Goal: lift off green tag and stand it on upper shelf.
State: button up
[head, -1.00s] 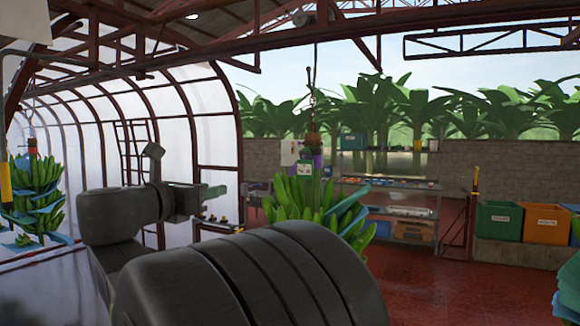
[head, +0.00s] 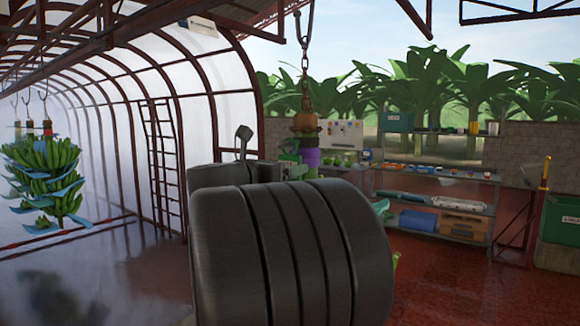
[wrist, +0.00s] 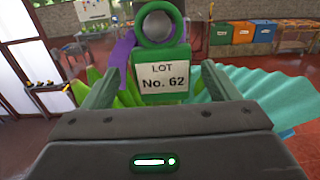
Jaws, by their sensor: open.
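The green tag (wrist: 163,72) has a ring at its top and a white label reading "LOT No. 62". In the wrist view it stands upright between the two fingers of my gripper (wrist: 157,84), which is open, with a gap on each side. I cannot tell whether the tag's ring hangs on a hook. In the head view my dark arm hides most of the gripper and the bunch; a purple band (head: 306,157) shows on the stem under a chain. The shelf rack (head: 488,210) stands behind to the right, its upper boards holding small goods.
A green bin (head: 397,122) and several small containers sit on the rack's top level. Another banana bunch (head: 45,175) hangs at left. Large green, orange and blue bins (wrist: 262,31) line the back wall in the wrist view. Red floor is open at lower right.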

aim_at(288, 164)
jog(key=p+x, duration=0.1)
jog(key=x, duration=0.4)
jog(key=shift+d+f+p, duration=0.1)
jog(key=shift+d+p, duration=0.15)
jog(key=shift+p, duration=0.05)
jog(key=c, duration=1.1)
jog(key=shift+o, duration=0.2)
jog(key=shift+a+r+b, duration=0.15)
jog(key=shift+r+b, duration=0.15)
jog(key=shift+b, duration=0.05)
jog(key=b+v, duration=0.3)
jog(key=v, duration=1.5)
jog(key=shift+r+p, duration=0.15)
jog(key=shift+p, duration=0.2)
jog(key=shift+s, duration=0.1)
